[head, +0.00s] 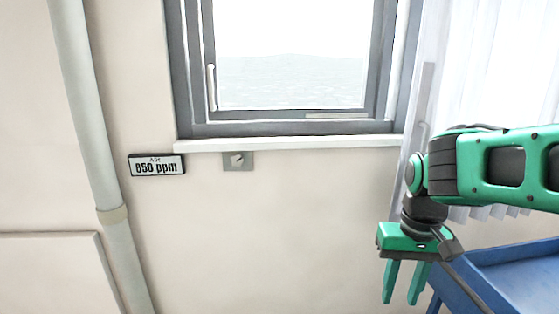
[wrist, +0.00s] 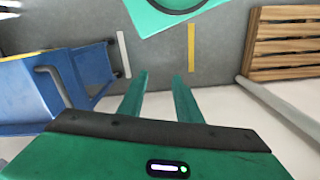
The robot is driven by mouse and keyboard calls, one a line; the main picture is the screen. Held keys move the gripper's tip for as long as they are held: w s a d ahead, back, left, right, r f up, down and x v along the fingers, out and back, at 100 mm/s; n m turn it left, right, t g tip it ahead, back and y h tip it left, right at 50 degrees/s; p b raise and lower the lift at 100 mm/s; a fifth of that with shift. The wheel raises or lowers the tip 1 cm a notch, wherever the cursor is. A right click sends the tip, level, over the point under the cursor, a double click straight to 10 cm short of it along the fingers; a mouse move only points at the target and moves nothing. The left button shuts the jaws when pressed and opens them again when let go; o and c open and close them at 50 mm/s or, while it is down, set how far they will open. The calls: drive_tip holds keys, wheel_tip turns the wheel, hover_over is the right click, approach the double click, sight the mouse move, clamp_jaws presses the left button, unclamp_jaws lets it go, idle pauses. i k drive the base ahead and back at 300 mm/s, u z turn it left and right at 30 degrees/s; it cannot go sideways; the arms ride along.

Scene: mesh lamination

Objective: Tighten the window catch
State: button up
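The window (head: 290,60) has a grey frame and a pale handle (head: 211,88) on its left side. A small grey plate with a light knob or latch (head: 238,160) is on the wall just below the sill. I cannot tell which of these is the catch, or how tight it is. My gripper (head: 403,297) points down, well to the right of and below both. Its two green fingers are apart and empty; they also show in the wrist view (wrist: 160,82). Neither the handle nor the plate shows in the wrist view.
A sign reading 850 ppm (head: 157,165) and a vertical pipe (head: 85,110) are to the left. A white curtain (head: 490,70) hangs on the right. A blue cart (head: 515,258) stands below my arm. A wooden slatted thing (wrist: 285,45) is on the floor side.

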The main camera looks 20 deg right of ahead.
sight(236, 160)
drive_tip(key=z, duration=1.45)
drive_tip(key=k, duration=1)
drive_tip(key=u, duration=1.95)
drive_tip(key=i, duration=1)
drive_tip(key=z, duration=0.05)
